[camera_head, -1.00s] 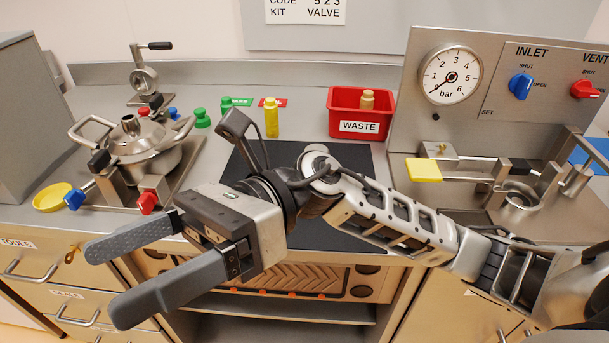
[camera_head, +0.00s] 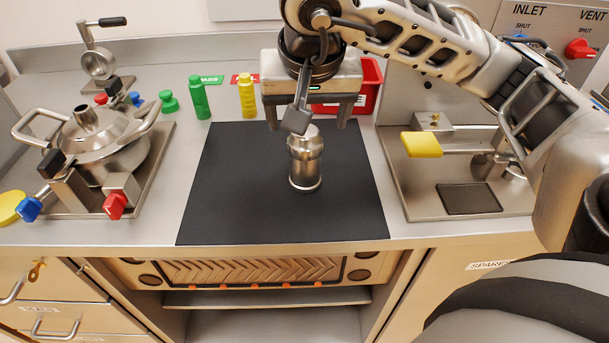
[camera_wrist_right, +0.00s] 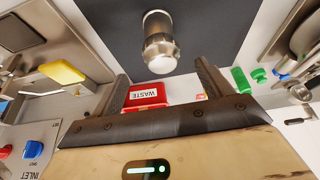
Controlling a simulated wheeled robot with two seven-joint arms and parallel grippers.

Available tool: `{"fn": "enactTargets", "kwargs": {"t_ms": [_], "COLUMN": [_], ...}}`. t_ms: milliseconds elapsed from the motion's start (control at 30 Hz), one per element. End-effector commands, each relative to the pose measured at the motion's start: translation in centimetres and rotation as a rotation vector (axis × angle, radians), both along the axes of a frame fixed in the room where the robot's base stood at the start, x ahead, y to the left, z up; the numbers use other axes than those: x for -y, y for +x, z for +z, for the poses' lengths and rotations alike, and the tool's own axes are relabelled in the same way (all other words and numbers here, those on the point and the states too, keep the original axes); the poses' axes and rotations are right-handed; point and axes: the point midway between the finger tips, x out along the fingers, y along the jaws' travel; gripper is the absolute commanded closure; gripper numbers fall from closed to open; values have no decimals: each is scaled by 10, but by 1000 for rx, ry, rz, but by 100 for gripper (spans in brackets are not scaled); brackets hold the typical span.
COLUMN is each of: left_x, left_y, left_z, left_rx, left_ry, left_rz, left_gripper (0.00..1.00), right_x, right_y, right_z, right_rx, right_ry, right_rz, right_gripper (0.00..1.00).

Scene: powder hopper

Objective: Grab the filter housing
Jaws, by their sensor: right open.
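The filter housing, taken here as the silver metal cylinder (camera_head: 305,165), stands upright on the black mat (camera_head: 225,200) in the head view. In the right wrist view the cylinder (camera_wrist_right: 158,45) lies just past the fingertips, roughly in line with the gap between them. My right gripper (camera_head: 308,118) is open and empty, pointing down above and around the level of the cylinder's top, with one finger to each side in the picture. It also shows in the wrist view (camera_wrist_right: 160,78). No contact with the cylinder is visible. My left gripper is not in view.
A red waste bin (camera_head: 370,85) stands behind my right gripper. Green (camera_head: 199,98) and yellow (camera_head: 246,96) bottles stand at the back left. A lidded metal vessel (camera_head: 100,140) is at left, a yellow-handled fixture (camera_head: 421,145) at right. The mat around the cylinder is clear.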

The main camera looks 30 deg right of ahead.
Motion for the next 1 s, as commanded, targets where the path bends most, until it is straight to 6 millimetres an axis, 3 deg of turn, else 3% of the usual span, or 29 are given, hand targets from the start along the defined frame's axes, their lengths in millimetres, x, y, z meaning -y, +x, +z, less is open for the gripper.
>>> {"fn": "enactTargets", "kwargs": {"t_ms": [33,100,433,700,1000], "left_x": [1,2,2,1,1], "left_y": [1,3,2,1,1], "left_z": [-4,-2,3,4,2], "left_rx": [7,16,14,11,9], "left_ry": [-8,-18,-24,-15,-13], "left_rz": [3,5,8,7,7], "left_gripper": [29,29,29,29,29], "right_x": [1,4,9,15,17], "right_y": [3,7,17,29,32], "right_z": [-16,-27,-50,-86,-94], "right_rx": [-6,-6,-2,-4,1], "right_ry": [4,4,3,4,3], "right_rz": [0,0,-1,-1,1], "right_gripper": [22,22,22,22,22]}}
